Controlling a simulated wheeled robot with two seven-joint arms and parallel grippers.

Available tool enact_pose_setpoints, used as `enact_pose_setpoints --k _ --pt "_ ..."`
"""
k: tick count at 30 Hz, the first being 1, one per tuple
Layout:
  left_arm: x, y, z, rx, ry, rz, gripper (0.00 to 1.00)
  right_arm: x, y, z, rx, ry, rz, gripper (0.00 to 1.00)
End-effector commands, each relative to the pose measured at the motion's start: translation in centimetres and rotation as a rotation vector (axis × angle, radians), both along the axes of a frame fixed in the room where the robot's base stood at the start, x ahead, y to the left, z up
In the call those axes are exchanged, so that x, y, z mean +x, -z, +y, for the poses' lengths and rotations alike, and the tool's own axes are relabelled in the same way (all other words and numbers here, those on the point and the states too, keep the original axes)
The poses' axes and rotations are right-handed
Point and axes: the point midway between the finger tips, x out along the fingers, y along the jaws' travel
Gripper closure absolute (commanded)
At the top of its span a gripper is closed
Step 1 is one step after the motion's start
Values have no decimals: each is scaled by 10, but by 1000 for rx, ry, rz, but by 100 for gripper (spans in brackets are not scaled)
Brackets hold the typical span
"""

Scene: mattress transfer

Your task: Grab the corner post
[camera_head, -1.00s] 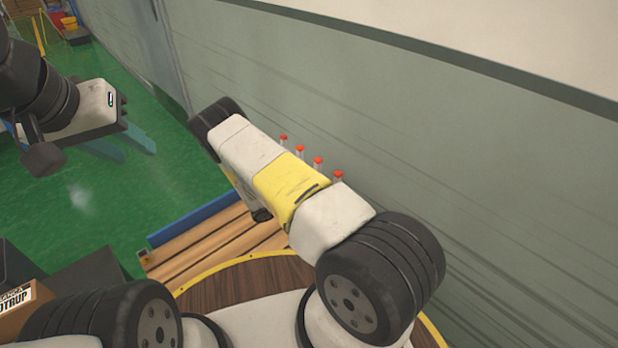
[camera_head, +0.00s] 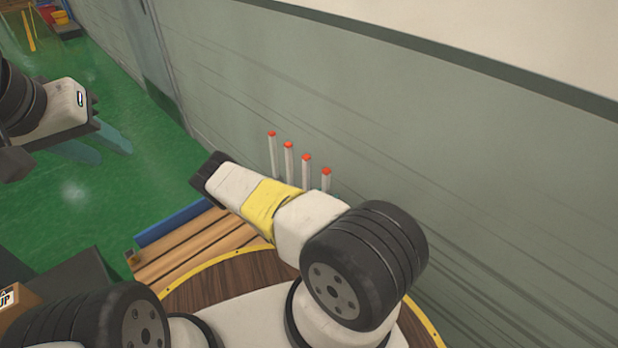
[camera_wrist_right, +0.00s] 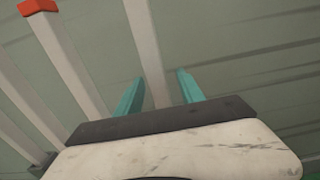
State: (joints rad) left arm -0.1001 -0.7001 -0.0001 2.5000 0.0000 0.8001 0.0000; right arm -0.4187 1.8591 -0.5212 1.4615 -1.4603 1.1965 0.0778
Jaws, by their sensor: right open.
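Several slim white corner posts with red caps stand in a row along the grey-green wall in the head view, the nearest post (camera_head: 326,182) at the right end. In the right wrist view my right gripper (camera_wrist_right: 160,77) is open, with two teal fingers apart. A pale post (camera_wrist_right: 145,45) runs down between the fingers, with a gap visible on both sides; I cannot tell its depth. A red-capped post (camera_wrist_right: 42,50) is further left. My left gripper (camera_head: 113,154) is open and empty over the green floor.
A slatted wooden pallet (camera_head: 195,245) with a blue edge (camera_head: 180,222) lies below my right arm. The wall (camera_head: 400,150) runs close behind the posts. A cardboard box (camera_head: 12,300) is at the lower left. The green floor (camera_head: 75,200) at left is clear.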

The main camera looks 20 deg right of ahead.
Motion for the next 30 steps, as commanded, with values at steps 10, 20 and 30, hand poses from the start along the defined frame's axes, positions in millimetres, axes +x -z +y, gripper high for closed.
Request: enact_pose_setpoints --k 10,20,30 --pt "0 0 0 0 0 0 64 11 0 -23 1 -1 0 55" --pt "0 0 0 0 0 0 64 11 0 -23 1 0 -1 98" --pt "0 0 0 0 0 0 64 11 0 -23 0 -1 -1 100"
